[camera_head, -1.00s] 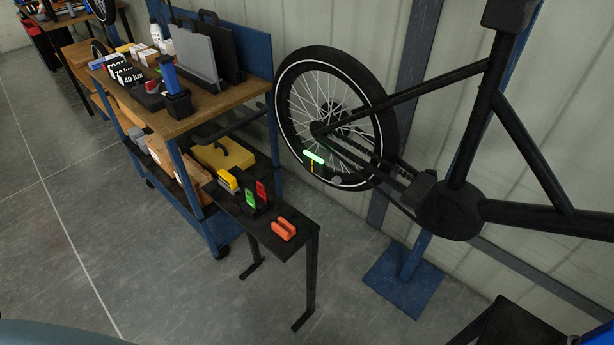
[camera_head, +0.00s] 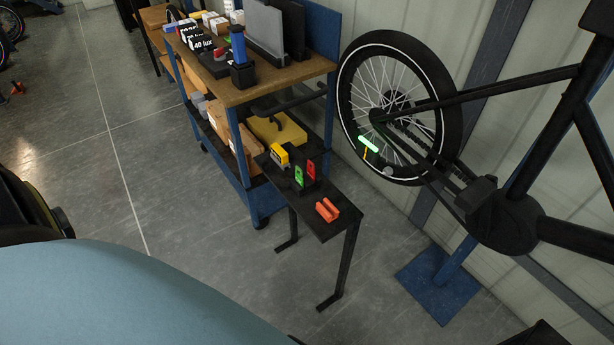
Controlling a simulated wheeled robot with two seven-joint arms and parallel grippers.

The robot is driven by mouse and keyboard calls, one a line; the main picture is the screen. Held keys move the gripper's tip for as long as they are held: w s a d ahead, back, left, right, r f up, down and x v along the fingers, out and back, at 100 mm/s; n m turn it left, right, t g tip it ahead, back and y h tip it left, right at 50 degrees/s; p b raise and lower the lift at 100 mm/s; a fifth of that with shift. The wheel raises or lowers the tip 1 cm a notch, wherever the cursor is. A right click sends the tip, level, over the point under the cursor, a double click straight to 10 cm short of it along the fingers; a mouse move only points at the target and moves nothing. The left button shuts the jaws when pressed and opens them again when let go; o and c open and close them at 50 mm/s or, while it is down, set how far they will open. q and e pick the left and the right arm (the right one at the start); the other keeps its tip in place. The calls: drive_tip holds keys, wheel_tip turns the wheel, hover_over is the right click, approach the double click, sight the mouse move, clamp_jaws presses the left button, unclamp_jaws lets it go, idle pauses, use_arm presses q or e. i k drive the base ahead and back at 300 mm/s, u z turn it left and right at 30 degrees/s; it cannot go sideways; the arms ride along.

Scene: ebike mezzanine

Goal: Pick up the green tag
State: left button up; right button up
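A small green tag (camera_head: 299,177) stands upright on a narrow black side table (camera_head: 338,222). A red tag (camera_head: 311,170) stands just to its right, and both seem to sit in a dark holder whose details are too small to tell. A yellow block-like item (camera_head: 280,156) is behind and to the left of the green tag. An orange slotted block (camera_head: 327,210) lies in front and to the right. Neither of my grippers is in view.
A blue-framed workbench (camera_head: 241,145) with a wooden top stands behind the side table. A bicycle's rear wheel (camera_head: 352,140) and blue stand base (camera_head: 440,282) are to the right. The grey floor (camera_head: 180,205) at left is clear.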

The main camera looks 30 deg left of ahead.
sight(298, 177)
drive_tip(key=u, duration=0.4)
drive_tip(key=k, duration=0.5)
drive_tip(key=u, duration=1.25)
drive_tip(key=i, duration=1.4)
drive_tip(key=z, duration=0.6)
